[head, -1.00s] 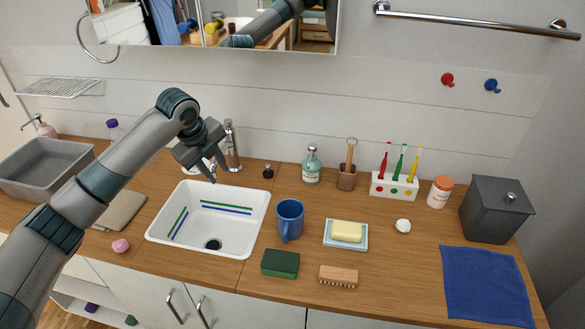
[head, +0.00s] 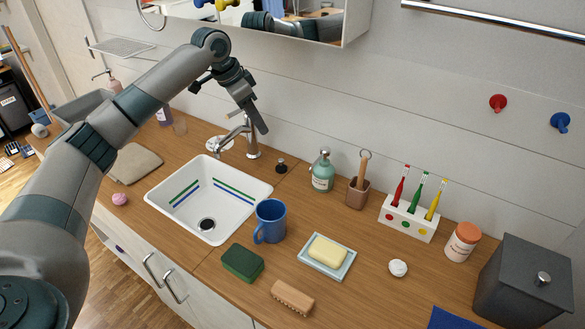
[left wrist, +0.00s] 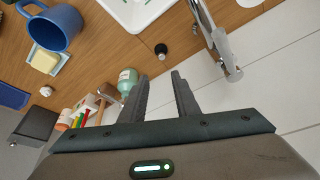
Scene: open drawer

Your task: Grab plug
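The plug, a small black sink stopper with a light metal base (head: 281,166), stands on the wooden counter just right of the faucet, behind the white sink's right corner. It also shows in the left wrist view (left wrist: 161,50), just beyond the gap between the fingertips. My left gripper (head: 259,124) is above the counter by the faucet, up and left of the plug in the head view. In the left wrist view its two fingers (left wrist: 160,77) are apart with nothing between them. The white sink (head: 160,216) has a dark drain (head: 207,224). My right gripper is not in view.
The metal faucet (head: 252,142) stands close to my left gripper. A teal soap bottle (head: 322,174) and a brown brush holder (head: 357,192) are right of the plug. A blue mug (head: 270,220) stands by the sink. The counter around the plug is clear.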

